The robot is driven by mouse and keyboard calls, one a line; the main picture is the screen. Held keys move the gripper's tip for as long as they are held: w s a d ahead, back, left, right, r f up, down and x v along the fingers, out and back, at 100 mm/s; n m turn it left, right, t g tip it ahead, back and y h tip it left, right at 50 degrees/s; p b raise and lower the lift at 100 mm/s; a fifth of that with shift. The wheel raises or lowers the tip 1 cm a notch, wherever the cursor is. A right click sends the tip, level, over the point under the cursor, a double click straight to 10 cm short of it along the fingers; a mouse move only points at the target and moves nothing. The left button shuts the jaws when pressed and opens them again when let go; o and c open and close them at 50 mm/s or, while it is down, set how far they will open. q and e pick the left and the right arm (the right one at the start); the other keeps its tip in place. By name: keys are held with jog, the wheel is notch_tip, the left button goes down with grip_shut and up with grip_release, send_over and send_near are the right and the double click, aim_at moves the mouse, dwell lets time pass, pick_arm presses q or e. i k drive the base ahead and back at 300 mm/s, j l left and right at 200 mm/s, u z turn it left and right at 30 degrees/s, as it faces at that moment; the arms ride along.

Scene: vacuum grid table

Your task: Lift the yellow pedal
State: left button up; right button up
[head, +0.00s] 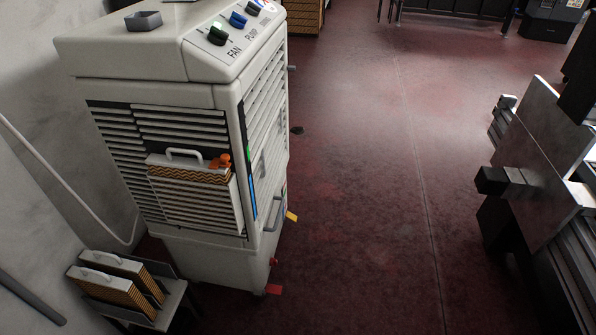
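The yellow pedal (291,216) is a small flat tab. It sticks out low from the right side of a tall white cabinet-like cooler (200,215), near its far lower corner. It is small in the head view, so its exact tilt is hard to tell. A red pedal (273,290) sticks out at the cooler's near lower corner. Neither of my grippers shows in the head view, and nothing is seen touching the yellow pedal.
The cooler's top has labelled knobs (218,34), and a filter panel (190,170) with an orange latch sits in its front. Two more panels (115,275) stand on a low stand at lower left. Dark red floor (365,200) is open right of the cooler. Grey-black machinery (540,190) stands far right.

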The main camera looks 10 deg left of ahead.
aim_at(289, 215)
jog(key=l+u, duration=0.45)
jog(key=k+l+u, duration=0.1)
jog(key=l+u, duration=0.35)
jog(key=i+l+u, duration=0.4)
jog(key=i+l, duration=0.35)
jog(key=l, duration=0.4)
jog(key=i+l+u, duration=0.45)
jog(key=l, duration=0.95)
jog(key=i+l+u, duration=0.4)
jog(key=l, duration=1.15)
jog(key=i+l+u, duration=0.15)
jog(key=l+u, duration=0.25)
jog(key=l, duration=1.15)
jog(key=k+l+u, duration=0.1)
jog(key=l+u, duration=0.35)
jog(key=l, duration=1.15)
jog(key=k+l+u, duration=0.45)
jog(key=k+l, duration=0.3)
